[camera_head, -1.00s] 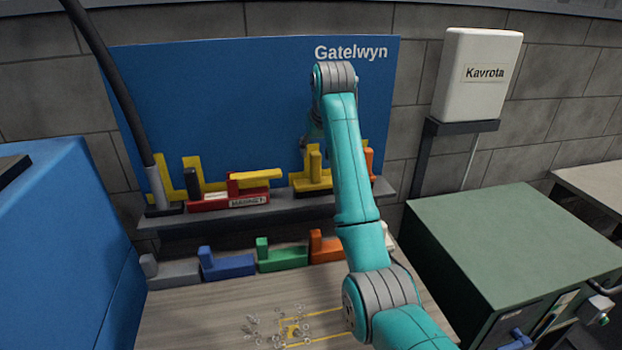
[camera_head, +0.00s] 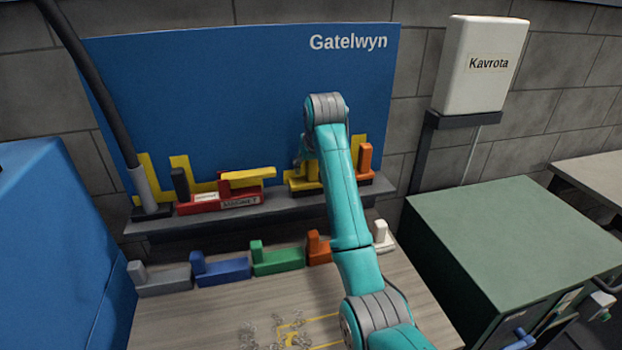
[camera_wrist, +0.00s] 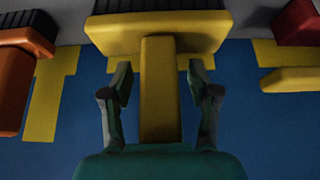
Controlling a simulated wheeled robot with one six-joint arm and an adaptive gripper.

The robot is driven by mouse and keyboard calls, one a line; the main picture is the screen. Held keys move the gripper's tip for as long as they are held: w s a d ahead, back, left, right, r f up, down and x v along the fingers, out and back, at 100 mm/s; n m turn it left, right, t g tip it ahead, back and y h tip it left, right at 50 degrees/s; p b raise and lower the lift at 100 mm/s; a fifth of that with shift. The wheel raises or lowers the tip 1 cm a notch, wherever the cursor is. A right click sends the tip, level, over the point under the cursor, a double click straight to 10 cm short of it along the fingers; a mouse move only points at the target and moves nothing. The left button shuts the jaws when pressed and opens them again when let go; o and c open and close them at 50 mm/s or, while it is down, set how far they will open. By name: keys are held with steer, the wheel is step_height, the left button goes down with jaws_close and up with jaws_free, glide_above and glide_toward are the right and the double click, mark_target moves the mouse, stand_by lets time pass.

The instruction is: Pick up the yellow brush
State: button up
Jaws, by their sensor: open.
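The yellow brush (camera_wrist: 160,90) fills the middle of the wrist view, with a wide yellow head, dark bristles and an upright handle. In the head view the yellow brush (camera_head: 297,184) stands on the shelf, partly hidden by my arm. My gripper (camera_wrist: 160,78) is open. Its two fingers are on either side of the handle, with a visible gap on each side. In the head view my gripper is mostly hidden behind my arm.
An orange brush (camera_head: 365,162) stands close to the right on the shelf (camera_head: 160,228). A red magnet piece (camera_head: 205,202) with a yellow bar is to the left. The blue board (camera_head: 220,100) is close behind. Several coloured blocks line the bench below.

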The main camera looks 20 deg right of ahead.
jaws_close()
steer(key=shift+r, duration=0.1)
